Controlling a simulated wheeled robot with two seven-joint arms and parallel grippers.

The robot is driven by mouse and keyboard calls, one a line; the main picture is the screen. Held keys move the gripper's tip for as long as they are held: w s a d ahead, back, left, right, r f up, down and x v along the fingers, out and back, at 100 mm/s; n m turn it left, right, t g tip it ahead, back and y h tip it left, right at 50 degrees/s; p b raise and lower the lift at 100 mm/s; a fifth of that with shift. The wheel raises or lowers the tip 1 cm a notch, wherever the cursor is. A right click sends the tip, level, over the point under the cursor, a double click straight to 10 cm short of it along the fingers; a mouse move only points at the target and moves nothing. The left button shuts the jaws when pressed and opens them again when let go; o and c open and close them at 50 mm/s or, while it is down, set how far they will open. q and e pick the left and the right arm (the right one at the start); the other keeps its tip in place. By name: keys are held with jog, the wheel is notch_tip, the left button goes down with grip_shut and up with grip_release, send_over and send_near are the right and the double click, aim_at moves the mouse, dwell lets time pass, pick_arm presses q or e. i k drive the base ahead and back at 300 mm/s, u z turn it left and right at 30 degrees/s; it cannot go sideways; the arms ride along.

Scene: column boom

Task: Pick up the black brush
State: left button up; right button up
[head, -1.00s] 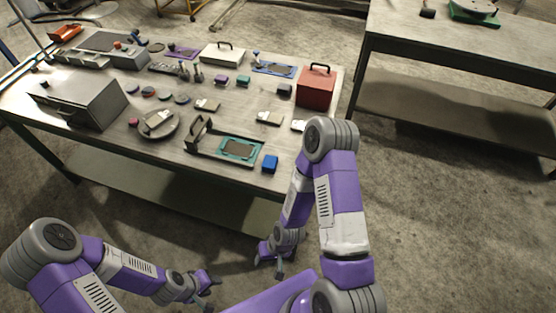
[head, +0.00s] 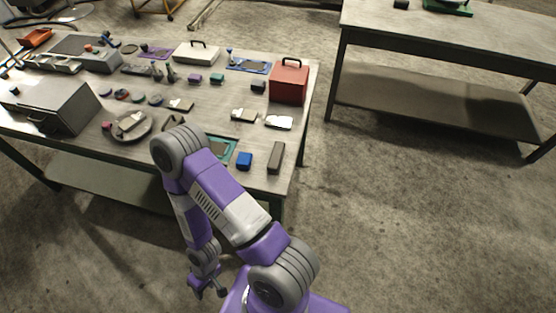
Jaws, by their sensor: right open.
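A dark, long block (head: 276,157) lies near the front right corner of the workbench, just right of a blue block; it may be the black brush, but I cannot make out bristles. A small dark block (head: 258,86) lies farther back, left of the red box. My right gripper (head: 208,289) is open and empty, hanging low in front of the bench, well apart from the dark blocks. My left gripper is out of view.
The workbench (head: 222,100) holds a red box (head: 289,83), a blue block (head: 245,161), a grey case (head: 55,105), a round plate (head: 143,133) and several small parts. My right arm hides part of the front edge. A second table (head: 440,45) stands at right, with open floor between.

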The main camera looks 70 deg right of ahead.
aim_at(276, 158)
jog(key=k, duration=0.8)
jog(key=z, duration=1.05)
jog(key=i, duration=0.5)
